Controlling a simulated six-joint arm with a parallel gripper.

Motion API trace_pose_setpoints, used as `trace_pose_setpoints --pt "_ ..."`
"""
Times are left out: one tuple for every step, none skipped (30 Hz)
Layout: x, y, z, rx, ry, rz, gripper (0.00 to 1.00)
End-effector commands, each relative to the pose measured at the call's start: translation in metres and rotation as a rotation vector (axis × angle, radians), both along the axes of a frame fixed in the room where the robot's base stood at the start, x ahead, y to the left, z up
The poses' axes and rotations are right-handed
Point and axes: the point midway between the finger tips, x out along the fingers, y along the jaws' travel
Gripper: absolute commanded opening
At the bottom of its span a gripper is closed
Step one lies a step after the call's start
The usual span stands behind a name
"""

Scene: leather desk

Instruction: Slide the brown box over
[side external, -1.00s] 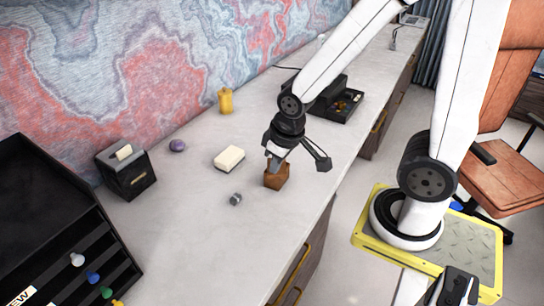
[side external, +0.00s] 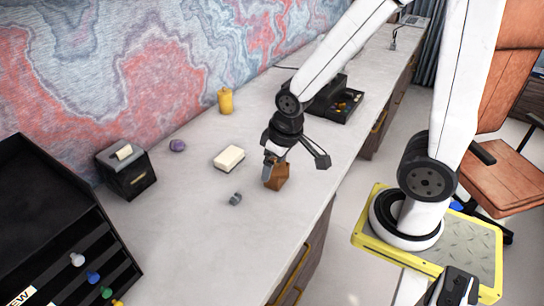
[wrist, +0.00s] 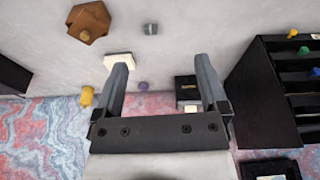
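In the wrist view the brown box (wrist: 88,21) is at the upper left, outside the left finger. My gripper (wrist: 162,66) is open there, with nothing between its two grey fingers. The side view shows a fingertip low beside the box; I cannot tell if they touch.
A white block (side external: 229,158), a small grey piece (side external: 235,199), a purple ball (side external: 177,145) and a yellow bottle (side external: 225,100) stand nearby. A black dispenser (side external: 126,172) and a black rack (side external: 50,225) are at left. Bare desktop lies in front of the grey piece.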

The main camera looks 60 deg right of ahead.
Motion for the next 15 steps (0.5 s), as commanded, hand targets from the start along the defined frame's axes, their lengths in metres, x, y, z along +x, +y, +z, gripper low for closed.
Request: trace_pose_setpoints --pt "0.002 -0.002 -0.001 -0.004 0.004 0.014 1.00" --pt "0.003 -0.003 -0.002 -0.009 0.007 0.028 1.00" --pt "0.005 -0.004 -0.003 -0.013 0.010 0.046 1.00" --pt "0.007 -0.006 -0.003 -0.018 0.012 0.062 1.00" --pt "0.009 -0.007 -0.004 -0.023 0.015 0.080 1.00" --pt "0.012 -0.010 -0.005 -0.030 0.020 0.106 1.00" --pt "0.014 -0.011 -0.006 -0.035 0.023 0.127 1.00" --pt "0.016 -0.013 -0.007 -0.042 0.026 0.149 1.00" --pt "0.019 -0.016 -0.009 -0.049 0.032 0.181 1.00" --pt "0.022 -0.019 -0.010 -0.055 0.035 0.205 1.00" --pt "0.025 -0.021 -0.012 -0.061 0.039 0.229 1.00" --pt "0.028 -0.024 -0.014 -0.069 0.045 0.263 1.00" --pt "0.030 -0.026 -0.015 -0.074 0.049 0.289 1.00" --pt "0.033 -0.029 -0.017 -0.080 0.053 0.315 1.00" --pt "0.036 -0.032 -0.019 -0.087 0.060 0.349 1.00"
